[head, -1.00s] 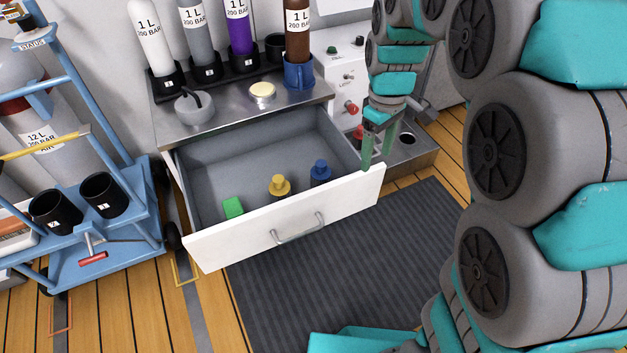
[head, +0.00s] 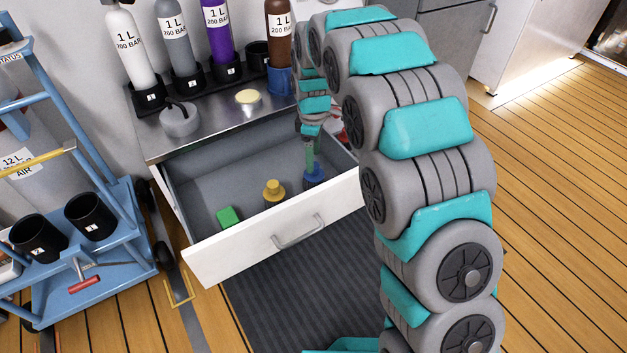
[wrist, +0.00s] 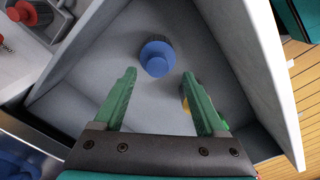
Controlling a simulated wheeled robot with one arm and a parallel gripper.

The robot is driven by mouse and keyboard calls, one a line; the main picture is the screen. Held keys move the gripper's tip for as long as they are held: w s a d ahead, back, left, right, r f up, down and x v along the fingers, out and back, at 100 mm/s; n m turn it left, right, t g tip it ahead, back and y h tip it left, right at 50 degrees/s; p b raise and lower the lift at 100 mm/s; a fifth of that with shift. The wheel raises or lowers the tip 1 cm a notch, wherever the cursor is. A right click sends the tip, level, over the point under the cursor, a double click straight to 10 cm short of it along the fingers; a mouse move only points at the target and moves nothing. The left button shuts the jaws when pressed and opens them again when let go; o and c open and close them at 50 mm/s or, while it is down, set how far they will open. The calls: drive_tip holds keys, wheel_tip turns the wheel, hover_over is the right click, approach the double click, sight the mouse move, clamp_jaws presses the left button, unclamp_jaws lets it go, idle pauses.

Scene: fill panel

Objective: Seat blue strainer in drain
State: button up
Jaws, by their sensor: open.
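The blue strainer (head: 315,177) stands upright in the open drawer (head: 215,263), near its right end. In the wrist view the blue strainer (wrist: 157,57) shows its round top and dark ribbed lower part, just beyond the fingertips and roughly centred between them. My gripper (head: 310,160) points down over it, and in the wrist view my gripper (wrist: 159,78) has its green fingers spread with nothing between them. A red strainer-like piece (wrist: 26,12) sits in a grey basin at the wrist view's top left. The drain cannot be made out; my arm covers that side in the head view.
Bottles, a grey pot (head: 180,119) and a blue cup (head: 281,80) stand on the counter above.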

sight(314, 177)
drive_tip(key=f, duration=0.4)
drive_tip(key=shift+w+d+f, duration=0.1)
drive_tip(key=shift+w+f, duration=0.1)
drive_tip(key=shift+f, duration=0.15)
clamp_jaws()
idle(1.1)
